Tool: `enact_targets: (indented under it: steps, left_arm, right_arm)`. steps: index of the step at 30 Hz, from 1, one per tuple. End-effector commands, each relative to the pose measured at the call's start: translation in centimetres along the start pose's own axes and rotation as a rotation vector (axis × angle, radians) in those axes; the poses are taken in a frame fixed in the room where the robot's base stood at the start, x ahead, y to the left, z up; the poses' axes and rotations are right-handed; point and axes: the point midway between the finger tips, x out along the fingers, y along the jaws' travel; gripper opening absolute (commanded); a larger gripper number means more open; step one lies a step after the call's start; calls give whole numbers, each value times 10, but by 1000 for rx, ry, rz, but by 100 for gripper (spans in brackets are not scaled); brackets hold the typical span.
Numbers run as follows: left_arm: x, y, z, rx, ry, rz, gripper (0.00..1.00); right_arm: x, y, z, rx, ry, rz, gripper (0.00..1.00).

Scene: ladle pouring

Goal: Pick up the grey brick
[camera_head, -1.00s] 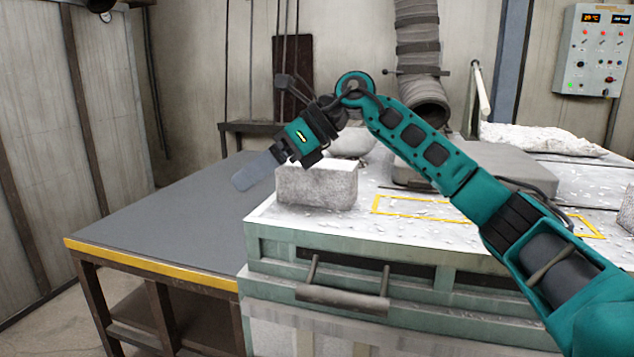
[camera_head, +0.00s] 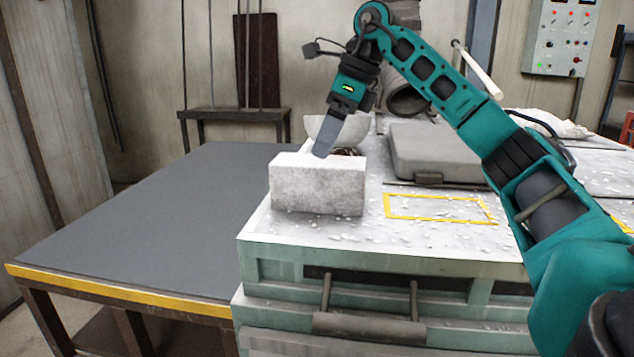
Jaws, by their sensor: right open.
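The grey brick (camera_head: 318,190) is a pale, speckled block lying on the white, crumb-strewn top of the green cabinet, near its left edge. My right gripper (camera_head: 323,152) points down at the brick's top from above and slightly behind. Its flat grey fingers overlap the brick's upper back edge in the picture, and I cannot tell whether they touch it. The jaws are open, seen nearly edge-on, with nothing held. My left gripper is not in view.
A grey bowl (camera_head: 338,130) stands behind the brick. A grey lid (camera_head: 432,152) lies to the right, beyond a yellow outlined rectangle (camera_head: 440,221). A dark table (camera_head: 140,215) with a yellow front edge is clear at left. A duct (camera_head: 408,98) stands behind.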

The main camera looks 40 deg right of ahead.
Motion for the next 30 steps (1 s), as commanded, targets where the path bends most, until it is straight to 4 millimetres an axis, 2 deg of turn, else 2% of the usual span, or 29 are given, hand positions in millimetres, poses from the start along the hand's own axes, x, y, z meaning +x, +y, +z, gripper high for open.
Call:
enact_targets:
  steps: [3, 8, 18, 27, 30]
  left_arm:
    - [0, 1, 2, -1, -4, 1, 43]
    - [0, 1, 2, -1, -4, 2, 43]
    - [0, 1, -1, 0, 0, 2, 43]
    - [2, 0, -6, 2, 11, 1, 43]
    - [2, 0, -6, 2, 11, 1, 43]
  right_arm:
    - [17, 0, 0, 0, 1, 1, 100]
    - [28, 0, 0, 1, 0, 1, 100]
    - [72, 1, -5, 0, 0, 1, 100]
    - [77, 1, -5, 0, -2, 0, 100]
    - [77, 1, -5, 0, -2, 0, 90]
